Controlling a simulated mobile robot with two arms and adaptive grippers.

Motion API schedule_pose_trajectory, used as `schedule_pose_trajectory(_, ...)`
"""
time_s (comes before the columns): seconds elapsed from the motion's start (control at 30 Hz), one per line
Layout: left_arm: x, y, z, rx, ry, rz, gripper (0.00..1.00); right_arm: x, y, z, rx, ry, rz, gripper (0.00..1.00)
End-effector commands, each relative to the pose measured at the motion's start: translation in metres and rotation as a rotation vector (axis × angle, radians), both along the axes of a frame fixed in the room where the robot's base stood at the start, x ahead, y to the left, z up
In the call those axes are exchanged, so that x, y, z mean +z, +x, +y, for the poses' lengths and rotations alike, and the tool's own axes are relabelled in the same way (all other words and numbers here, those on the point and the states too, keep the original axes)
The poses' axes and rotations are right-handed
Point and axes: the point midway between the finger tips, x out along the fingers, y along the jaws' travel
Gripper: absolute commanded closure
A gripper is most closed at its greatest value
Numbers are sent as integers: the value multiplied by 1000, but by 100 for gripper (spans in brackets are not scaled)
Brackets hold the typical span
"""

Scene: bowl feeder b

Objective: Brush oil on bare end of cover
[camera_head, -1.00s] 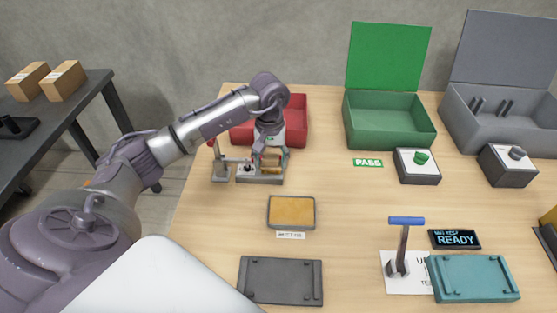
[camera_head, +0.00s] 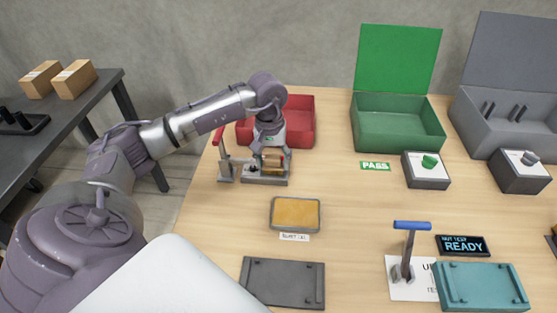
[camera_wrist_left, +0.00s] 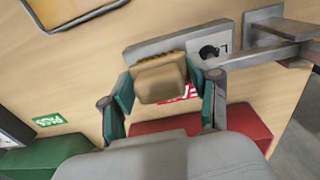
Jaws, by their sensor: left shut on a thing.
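My left gripper (camera_head: 272,157) is low over a small grey fixture (camera_head: 266,181) at the back left of the table. In the left wrist view its teal fingers are on both sides of a tan, wood-coloured piece (camera_wrist_left: 162,82) and are shut on it. Whether this piece is the brush I cannot tell. The piece is over or at the fixture's grey plate (camera_wrist_left: 140,51); contact is unclear. A dark grey plate (camera_head: 283,283) and a teal plate (camera_head: 482,286) with raised bars lie at the front. Which thing is the cover is unclear. My right gripper is out of view.
A red bin (camera_head: 300,122) stands right behind my left gripper. A red-handled post (camera_head: 222,150) is close at its left. A tan pad (camera_head: 296,213) lies in front. A green box (camera_head: 398,130) and a blue-handled lever (camera_head: 408,250) stand to the right.

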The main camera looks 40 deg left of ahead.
Motion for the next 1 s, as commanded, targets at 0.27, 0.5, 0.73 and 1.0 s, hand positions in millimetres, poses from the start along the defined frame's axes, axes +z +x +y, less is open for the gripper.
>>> schedule_pose_trajectory(0.27,-5,1,3,30,50,43,66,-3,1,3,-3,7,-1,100)
schedule_pose_trajectory(0.5,-4,7,-6,29,50,42,66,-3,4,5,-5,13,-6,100)
schedule_pose_trajectory(0.73,-3,13,-15,28,47,38,66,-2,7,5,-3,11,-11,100)
schedule_pose_trajectory(1.0,0,27,-38,23,39,31,66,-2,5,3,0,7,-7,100)
